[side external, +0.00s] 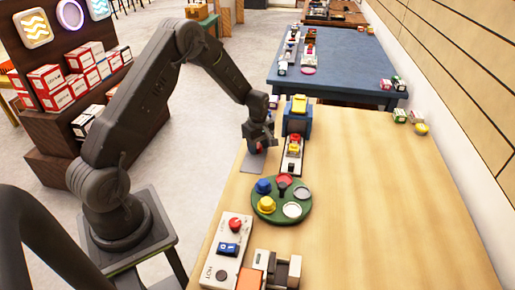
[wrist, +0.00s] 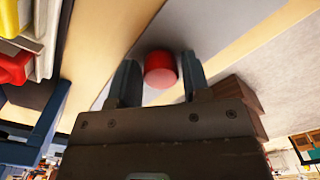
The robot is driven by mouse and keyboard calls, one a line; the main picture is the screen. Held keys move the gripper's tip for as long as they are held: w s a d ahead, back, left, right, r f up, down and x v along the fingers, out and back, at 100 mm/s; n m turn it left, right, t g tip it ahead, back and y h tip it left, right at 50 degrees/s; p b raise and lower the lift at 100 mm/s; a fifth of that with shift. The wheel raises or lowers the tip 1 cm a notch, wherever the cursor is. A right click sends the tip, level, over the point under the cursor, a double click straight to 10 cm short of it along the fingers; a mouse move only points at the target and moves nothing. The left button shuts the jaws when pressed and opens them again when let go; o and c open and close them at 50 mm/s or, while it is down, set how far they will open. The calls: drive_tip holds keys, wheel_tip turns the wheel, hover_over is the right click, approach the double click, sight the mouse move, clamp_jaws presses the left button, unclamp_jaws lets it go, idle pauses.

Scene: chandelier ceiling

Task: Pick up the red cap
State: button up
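The red cap (wrist: 160,70) is a small cylinder between the two fingers of my gripper (wrist: 160,82) in the wrist view. A finger stands close on each side of it; whether both touch it cannot be told. In the side view my gripper (side external: 259,143) points down over the far end of the near table, at the grey mat (side external: 252,165). A bit of the red cap (side external: 259,148) shows there, mostly hidden by the fingers. Whether it rests on the mat or hangs above it is unclear.
A narrow tray (side external: 291,165) with red and yellow pieces and a blue-yellow block (side external: 297,117) stand just right of my gripper. A green round tray (side external: 265,211) with several caps lies nearer.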

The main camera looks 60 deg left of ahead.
drive_tip(key=c, duration=0.6)
drive_tip(key=shift+o, duration=0.2)
drive_tip(key=shift+r, duration=0.1)
